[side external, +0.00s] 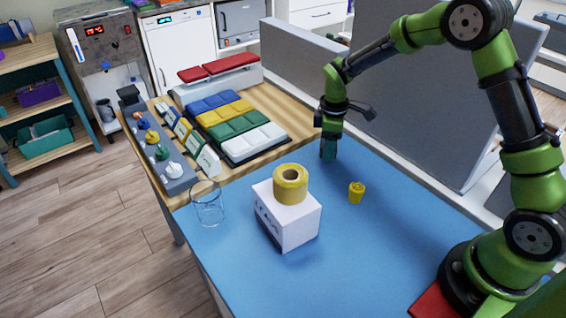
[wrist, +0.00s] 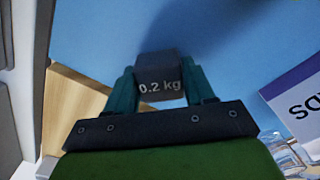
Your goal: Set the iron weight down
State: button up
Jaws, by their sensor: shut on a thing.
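The iron weight (wrist: 159,77) is a small dark grey block marked "0.2 kg" in the wrist view. My gripper (wrist: 160,88) is shut on it, with one teal finger on each side. In the side view my gripper (side external: 328,150) points down at the far edge of the blue table surface (side external: 385,235), near the wooden part. The weight is not clearly visible there, hidden by or blending with the fingers. I cannot tell whether it touches the surface.
A white box (side external: 287,222) with a yellow roll (side external: 291,184) on top stands in front. A small yellow object (side external: 357,191) is to the right, a clear glass (side external: 207,204) to the left. Coloured trays (side external: 228,122) lie behind left. A grey panel (side external: 305,75) stands behind.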

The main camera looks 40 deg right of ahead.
jog(key=shift+f, duration=1.1)
jog(key=shift+f, duration=0.1)
jog(key=o, duration=1.2)
